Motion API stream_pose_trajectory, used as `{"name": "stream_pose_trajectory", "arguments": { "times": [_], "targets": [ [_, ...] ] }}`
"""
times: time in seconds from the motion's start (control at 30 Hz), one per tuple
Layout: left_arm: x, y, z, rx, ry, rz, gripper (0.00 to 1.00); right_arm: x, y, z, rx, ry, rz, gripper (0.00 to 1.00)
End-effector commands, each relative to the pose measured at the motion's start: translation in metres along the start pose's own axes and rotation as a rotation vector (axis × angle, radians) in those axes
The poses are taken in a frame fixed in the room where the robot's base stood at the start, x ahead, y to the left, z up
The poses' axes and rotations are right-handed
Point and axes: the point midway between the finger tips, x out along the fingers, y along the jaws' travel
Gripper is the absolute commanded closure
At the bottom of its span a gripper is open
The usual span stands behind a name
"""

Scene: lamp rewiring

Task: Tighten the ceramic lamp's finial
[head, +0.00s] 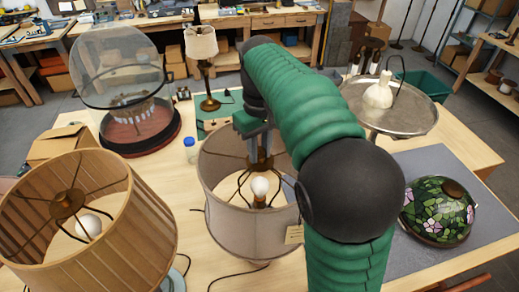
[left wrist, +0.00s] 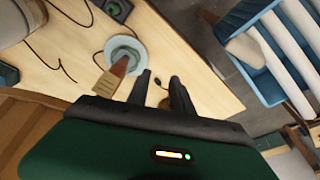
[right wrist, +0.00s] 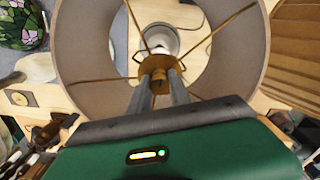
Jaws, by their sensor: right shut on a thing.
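A lamp with a grey-beige drum shade (head: 220,185) stands on the wooden table in the middle of the head view. A white bulb (head: 260,187) shows inside the shade, and a paper tag (head: 294,234) hangs by its side. The lamp's base is hidden below the shade. My right gripper (right wrist: 161,74) reaches down from above and is shut on the brass finial (right wrist: 160,86) at the hub of the shade's spokes. The finial is mostly covered by the fingers. My left gripper (left wrist: 161,78) is open and empty, its fingers apart; it is outside the head view.
A wooden slatted shade (head: 95,225) stands close at left. A glass dome (head: 120,65) stands behind it, with a small blue-capped bottle (head: 190,150) nearby. A stained-glass shade (head: 438,212) lies on the grey mat (head: 370,275) at right. A round metal tray (head: 420,120) stands behind.

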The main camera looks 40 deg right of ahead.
Motion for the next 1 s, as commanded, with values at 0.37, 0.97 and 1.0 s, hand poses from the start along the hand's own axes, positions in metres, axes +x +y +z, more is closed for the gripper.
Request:
{"name": "stream_pose_trajectory", "arguments": {
  "times": [0.37, 0.97, 1.0],
  "targets": [
    [-0.0054, 0.0, -0.0013, 0.0, 0.0, 0.0, 0.73, -0.0015, 0.0004, -0.0001, 0.074, -0.001, -0.001, 1.0],
    [-0.004, 0.0, -0.001, 0.0, 0.0, 0.0, 0.73, 0.0, 0.0002, -0.0003, 0.08, -0.001, 0.0, 0.55],
    [-0.004, 0.0, -0.001, 0.0, 0.0, 0.0, 0.73, 0.0, 0.0002, -0.0002, 0.079, -0.001, 0.0, 0.55]
  ]
}}
